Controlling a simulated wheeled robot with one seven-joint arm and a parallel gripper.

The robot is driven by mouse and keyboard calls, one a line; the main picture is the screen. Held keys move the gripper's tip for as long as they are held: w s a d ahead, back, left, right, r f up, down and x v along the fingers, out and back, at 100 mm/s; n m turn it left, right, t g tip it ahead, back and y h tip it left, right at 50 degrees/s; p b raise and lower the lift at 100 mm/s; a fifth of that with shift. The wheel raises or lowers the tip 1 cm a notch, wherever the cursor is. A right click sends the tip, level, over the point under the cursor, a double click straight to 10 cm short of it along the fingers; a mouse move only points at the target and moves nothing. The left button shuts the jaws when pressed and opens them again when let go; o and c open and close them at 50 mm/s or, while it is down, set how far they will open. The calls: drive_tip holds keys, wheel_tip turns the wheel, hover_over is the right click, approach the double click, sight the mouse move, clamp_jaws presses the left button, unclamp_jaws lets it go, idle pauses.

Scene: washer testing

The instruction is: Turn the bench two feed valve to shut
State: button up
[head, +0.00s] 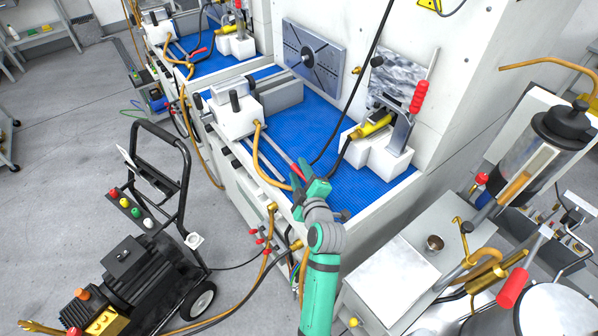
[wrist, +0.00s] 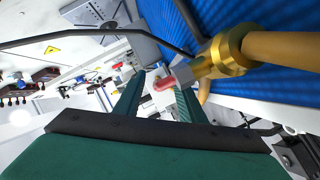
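A red valve handle (wrist: 164,83) shows in the wrist view beside a grey metal body and a brass fitting (wrist: 226,54) with a tan hose. It appears between the fingertips of my gripper (wrist: 160,88), with gaps at both sides, so I see no grip on it. In the head view my green gripper (head: 308,180) is at the front edge of the middle blue-topped bench (head: 345,200), near the tan hose (head: 262,155). The gripper partly hides the valve there. No label that names bench two is readable.
A black wheeled pump cart (head: 140,262) is at left, and a metal cabinet (head: 390,272) at right. A black cable (head: 350,95) hangs over the bench. Grey floor is open at left.

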drive_tip(key=shift+w+a, duration=0.1)
drive_tip(key=shift+w, duration=0.05)
drive_tip(key=shift+c, duration=0.2)
clamp_jaws()
